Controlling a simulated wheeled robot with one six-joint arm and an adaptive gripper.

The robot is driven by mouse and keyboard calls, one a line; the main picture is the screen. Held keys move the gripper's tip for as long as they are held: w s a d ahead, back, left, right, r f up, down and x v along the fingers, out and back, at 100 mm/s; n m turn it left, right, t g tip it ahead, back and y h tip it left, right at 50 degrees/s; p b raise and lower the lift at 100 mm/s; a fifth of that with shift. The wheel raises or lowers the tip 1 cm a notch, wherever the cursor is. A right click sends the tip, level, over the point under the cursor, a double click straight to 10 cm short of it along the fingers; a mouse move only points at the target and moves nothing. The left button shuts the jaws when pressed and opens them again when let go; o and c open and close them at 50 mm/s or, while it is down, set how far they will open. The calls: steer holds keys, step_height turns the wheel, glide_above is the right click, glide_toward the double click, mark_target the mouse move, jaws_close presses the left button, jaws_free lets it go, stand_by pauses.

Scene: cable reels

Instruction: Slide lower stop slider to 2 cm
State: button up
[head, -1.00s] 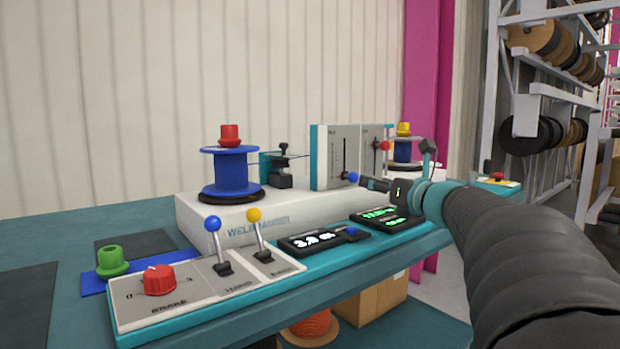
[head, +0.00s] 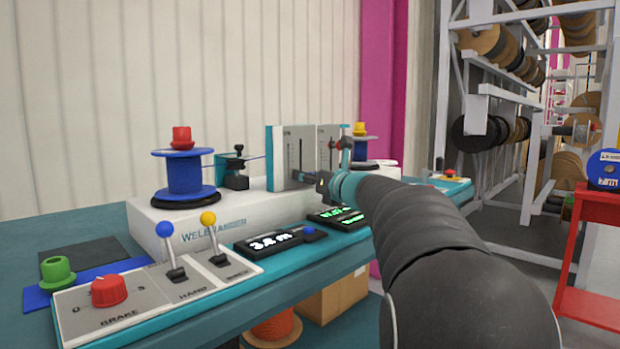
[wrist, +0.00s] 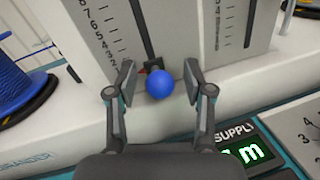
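The slider panel (head: 277,158) stands upright on the white machine and carries two slotted scales. In the wrist view, the blue ball knob (wrist: 160,85) sits on a dark slider near the low end of the left slot (wrist: 141,22). Numbers run down beside this slot, but I cannot read its exact setting. My gripper (wrist: 160,76) is open, with one finger left and one right of the knob and a visible gap on each side. In the head view, my gripper (head: 312,180) is at the panel front and the blue knob is hidden.
The second slot (wrist: 250,20) lies to the right in the wrist view. Lit displays (head: 337,217) and two levers (head: 210,225) are in front. A blue reel (head: 184,172) stands to the left.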

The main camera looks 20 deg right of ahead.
jaws_close()
steer(key=shift+r, duration=0.1)
step_height(320, 180, up, 2)
steer(key=shift+p, duration=1.05)
steer(key=shift+o, duration=1)
jaws_free()
steer(key=shift+s, duration=0.1)
